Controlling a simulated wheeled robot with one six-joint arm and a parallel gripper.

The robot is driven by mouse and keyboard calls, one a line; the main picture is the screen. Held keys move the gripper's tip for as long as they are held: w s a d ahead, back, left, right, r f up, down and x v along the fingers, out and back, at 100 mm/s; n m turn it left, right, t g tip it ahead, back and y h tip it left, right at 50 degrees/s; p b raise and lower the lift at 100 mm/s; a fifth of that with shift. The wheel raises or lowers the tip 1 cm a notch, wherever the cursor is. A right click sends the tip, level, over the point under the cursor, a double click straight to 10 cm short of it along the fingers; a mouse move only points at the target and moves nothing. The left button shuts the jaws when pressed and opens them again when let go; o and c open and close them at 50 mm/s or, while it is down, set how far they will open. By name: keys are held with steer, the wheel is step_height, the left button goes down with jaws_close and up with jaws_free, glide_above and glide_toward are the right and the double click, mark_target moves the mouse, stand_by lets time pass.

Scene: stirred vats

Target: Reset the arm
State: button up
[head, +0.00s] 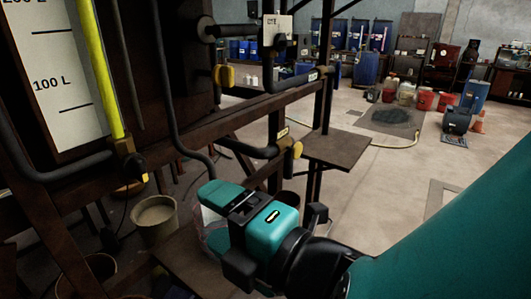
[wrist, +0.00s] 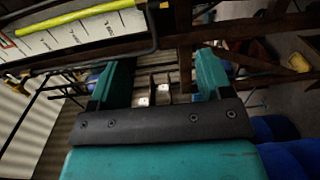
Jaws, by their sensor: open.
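My gripper (head: 210,215) is at the end of my teal arm in the head view, low and near the middle, beside the dark frame of the vat stand. In the wrist view its two teal fingers (wrist: 160,85) stand wide apart with nothing held between them. Past the gap lie dark beams and small pale square pieces that I cannot make out. The arm's forearm reaches in from the lower right of the head view.
A gauge board (head: 55,75) with a yellow tube (head: 97,70) is at the left. Pipes and yellow valve handles (head: 225,76) line the frame. A small brown shelf (head: 337,148) juts out right of the gripper. A bucket (head: 155,220) stands below left. Open floor (head: 385,185) lies to the right.

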steer(key=w+d+f+m+h, duration=0.2)
steer(key=w+d+m+h, duration=0.25)
steer(key=d+m, duration=0.35)
steer(key=w+d+f+m+h, duration=0.2)
steer(key=w+d+m+h, duration=0.2)
steer(key=d+m+h, duration=0.3)
steer(key=s+d+r+m+g, duration=0.1)
steer(key=s+d+m+g, duration=0.3)
steer(key=s, duration=0.3)
steer(key=s+d+r+m+g, duration=0.1)
steer(key=s+d+m+g, duration=0.3)
steer(key=s+g, duration=0.1)
steer(key=shift+s+r, duration=0.15)
steer(key=shift+s, duration=0.7)
steer(key=shift+d, duration=0.1)
